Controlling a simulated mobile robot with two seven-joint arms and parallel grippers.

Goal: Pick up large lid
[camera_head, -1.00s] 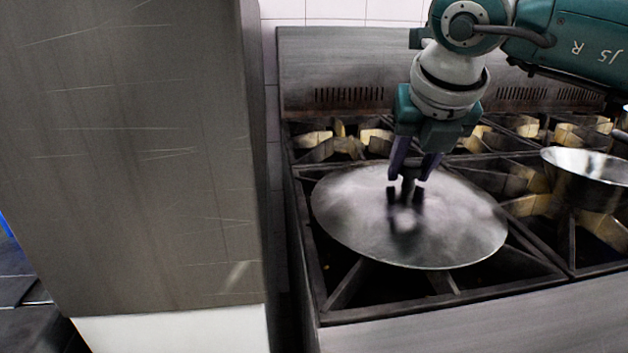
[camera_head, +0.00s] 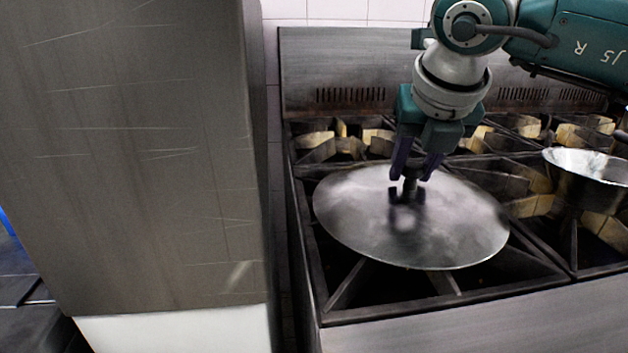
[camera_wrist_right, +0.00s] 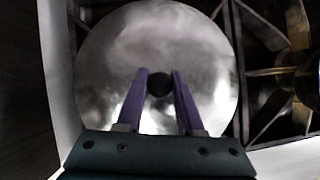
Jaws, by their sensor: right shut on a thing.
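The large lid (camera_head: 455,235) is a round grey metal disc with a dark upright knob at its middle. It lies over the front left burner grate of the stove. My right gripper (camera_head: 412,178) is above the lid's middle, pointing down, with its purple fingers shut on the knob. In the right wrist view the lid (camera_wrist_right: 115,55) fills the middle, and the dark knob (camera_wrist_right: 160,84) shows between the fingertips of the right gripper (camera_wrist_right: 160,76). Whether the lid touches the grate all round cannot be told. My left gripper is not in view.
A metal pan (camera_head: 590,175) stands on the grates at the right. The stove (camera_head: 480,310) has several black burner grates and a steel back panel (camera_head: 350,70). A tall steel cabinet (camera_head: 140,160) stands close at the left of the stove.

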